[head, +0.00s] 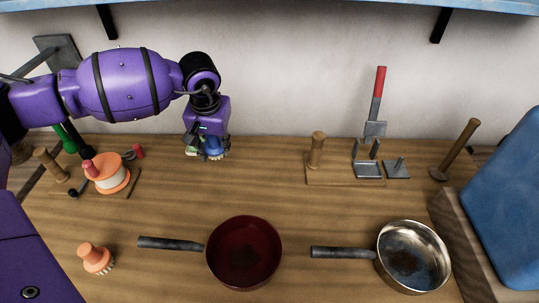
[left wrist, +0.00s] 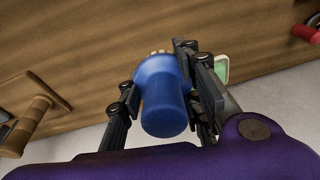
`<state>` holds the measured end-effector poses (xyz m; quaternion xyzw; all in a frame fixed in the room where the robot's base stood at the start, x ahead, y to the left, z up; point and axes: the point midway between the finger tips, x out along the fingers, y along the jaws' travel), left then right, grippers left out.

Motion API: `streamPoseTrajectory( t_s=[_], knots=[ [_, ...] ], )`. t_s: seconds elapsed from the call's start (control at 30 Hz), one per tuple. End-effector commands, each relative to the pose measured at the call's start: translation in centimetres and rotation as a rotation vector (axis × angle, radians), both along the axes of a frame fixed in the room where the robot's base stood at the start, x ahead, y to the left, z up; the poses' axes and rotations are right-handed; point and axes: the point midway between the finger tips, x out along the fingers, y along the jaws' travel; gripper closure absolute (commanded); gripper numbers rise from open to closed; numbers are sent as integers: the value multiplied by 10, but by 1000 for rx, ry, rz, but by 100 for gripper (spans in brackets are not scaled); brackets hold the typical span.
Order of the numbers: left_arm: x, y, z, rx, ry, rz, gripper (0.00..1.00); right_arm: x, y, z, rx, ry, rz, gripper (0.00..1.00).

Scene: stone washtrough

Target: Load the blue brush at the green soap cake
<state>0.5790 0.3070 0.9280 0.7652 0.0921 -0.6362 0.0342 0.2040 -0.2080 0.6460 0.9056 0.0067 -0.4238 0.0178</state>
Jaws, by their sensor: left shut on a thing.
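The blue brush (left wrist: 163,95) is held between the fingers of my left gripper (left wrist: 165,88), which is shut on it. A few pale bristles show at its far end in the left wrist view. In the head view the blue brush (head: 214,146) is partly hidden under my left gripper (head: 208,145), near the back of the counter. The green soap cake (left wrist: 221,68) shows just beyond the right finger in the left wrist view, in a pale surround. In the head view a small pale green piece shows beside the brush. I cannot tell whether brush and soap touch. My right gripper is out of view.
An orange brush (head: 95,256) stands at front left. A dark red pan (head: 243,253) and a steel pan (head: 412,256) lie in front. A wooden stand (head: 330,178) and metal holders stand back right. A blue block (head: 510,200) borders the right. The middle counter is clear.

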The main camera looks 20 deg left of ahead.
Motion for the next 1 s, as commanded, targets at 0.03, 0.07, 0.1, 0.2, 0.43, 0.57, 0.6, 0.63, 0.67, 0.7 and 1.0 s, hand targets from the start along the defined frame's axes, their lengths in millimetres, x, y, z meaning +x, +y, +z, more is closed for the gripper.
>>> streamPoseTrajectory(
  t_s=[0.03,0.07,0.1,0.2,0.43,0.57,0.6,0.63,0.67,0.7,1.0],
  knots=[
    [13,24,-1,8,-9,6,94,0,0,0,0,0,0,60],
    [21,35,-1,11,-16,0,94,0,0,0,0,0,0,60],
    [30,51,0,17,-25,-10,94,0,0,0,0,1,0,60],
    [51,83,3,25,-48,-47,94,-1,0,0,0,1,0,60],
    [80,110,10,45,-102,-189,94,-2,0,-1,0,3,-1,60],
    [81,107,9,55,-133,-236,94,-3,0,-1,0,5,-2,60],
    [82,107,8,56,-137,-236,94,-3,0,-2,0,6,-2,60],
    [82,107,7,57,-138,-237,94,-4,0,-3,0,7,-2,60],
    [82,107,6,57,-138,-237,94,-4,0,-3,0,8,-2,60],
    [82,107,3,57,-138,-236,94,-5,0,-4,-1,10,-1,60],
    [81,107,-26,55,-135,-235,94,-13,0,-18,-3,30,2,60]
  ],
)
